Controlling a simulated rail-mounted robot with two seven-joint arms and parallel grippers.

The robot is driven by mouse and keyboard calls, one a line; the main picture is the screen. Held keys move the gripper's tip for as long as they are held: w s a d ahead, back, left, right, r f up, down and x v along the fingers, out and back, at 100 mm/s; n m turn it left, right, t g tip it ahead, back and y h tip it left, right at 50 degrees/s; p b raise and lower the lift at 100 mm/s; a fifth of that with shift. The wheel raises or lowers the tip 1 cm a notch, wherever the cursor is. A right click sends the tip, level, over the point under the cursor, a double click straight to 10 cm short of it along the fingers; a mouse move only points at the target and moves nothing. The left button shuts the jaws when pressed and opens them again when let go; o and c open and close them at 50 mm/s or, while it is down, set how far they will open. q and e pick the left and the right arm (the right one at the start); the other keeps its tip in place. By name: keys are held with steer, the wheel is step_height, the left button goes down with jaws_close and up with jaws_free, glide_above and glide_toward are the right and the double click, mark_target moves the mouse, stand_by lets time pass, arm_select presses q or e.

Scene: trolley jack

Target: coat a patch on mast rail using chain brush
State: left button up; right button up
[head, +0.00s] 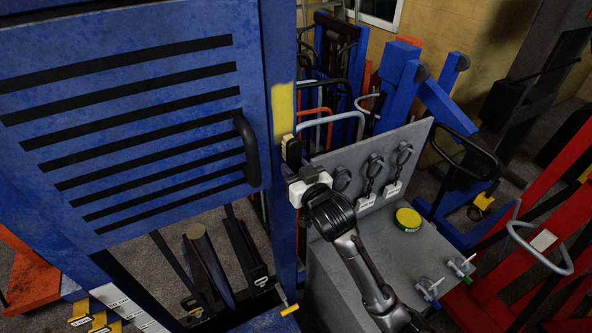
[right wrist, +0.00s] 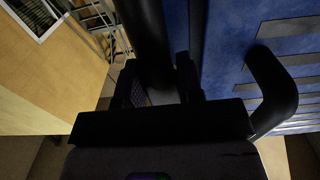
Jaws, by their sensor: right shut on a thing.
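The blue mast rail (head: 284,215) stands upright beside the slatted blue panel. A yellow patch (head: 283,108) covers part of its upper face. My right gripper (head: 294,168) is shut on the chain brush (head: 291,150), a dark piece with some yellow near its top, just below the patch. At this angle I cannot tell whether the brush touches the rail. In the right wrist view, my dark fingers (right wrist: 160,85) are around a black shape, with blue metal close behind. My left gripper is not in view.
A grey bench (head: 375,260) with an upright back panel holds a yellow-and-green tin (head: 408,219). Several dark hooks with white labels hang on the panel. A black handle (head: 246,148) juts from the slatted blue panel, close left of the rail. Red and blue equipment crowds the right side.

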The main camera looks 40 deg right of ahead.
mark_target(296, 158)
stand_by(0.3)
steer(key=shift+w+d, duration=0.15)
steer(key=shift+w, duration=0.45)
steer(key=shift+w, duration=0.4)
steer(key=shift+r, duration=0.15)
steer(key=shift+r, duration=1.35)
steer(key=shift+s+r, duration=0.1)
steer(key=shift+r, duration=0.45)
steer(key=shift+d, duration=0.1)
steer(key=shift+f+b, duration=1)
steer(key=shift+f, duration=1.15)
